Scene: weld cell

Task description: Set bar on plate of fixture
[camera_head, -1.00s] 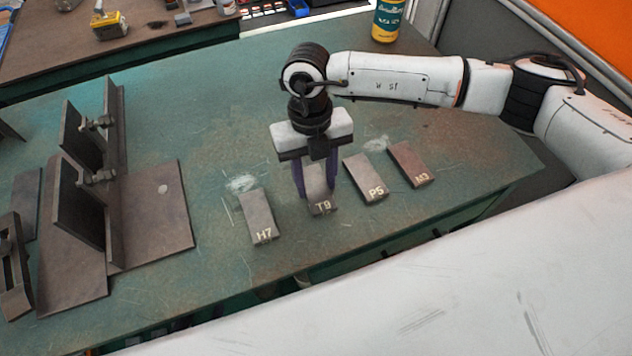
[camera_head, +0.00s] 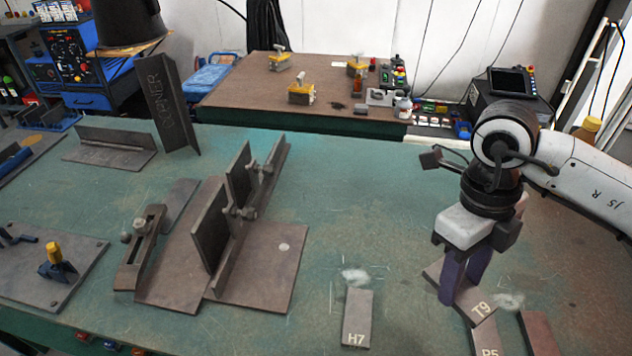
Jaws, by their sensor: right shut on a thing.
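My right gripper (camera_head: 460,287) is shut on the flat grey bar marked T9 (camera_head: 474,303), its dark fingers pointing down around it. The bar's near end overlaps the bar marked P5 (camera_head: 487,339) in the picture; how high it is held is hard to tell. The fixture stands to the left, in the middle of the bench: a brown steel plate (camera_head: 272,288) with upright walls (camera_head: 212,228) and clamp bolts (camera_head: 240,213). The plate's right part is bare except for a small pale spot. My left gripper is not in view.
Bar H7 (camera_head: 357,316) lies between the fixture and my right gripper. A reddish bar (camera_head: 538,334) lies at the lower right. A slotted clamp (camera_head: 140,250) stands left of the fixture, and a "CORNER" angle piece (camera_head: 168,105) stands behind. Green bench top (camera_head: 350,190) behind H7 is clear.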

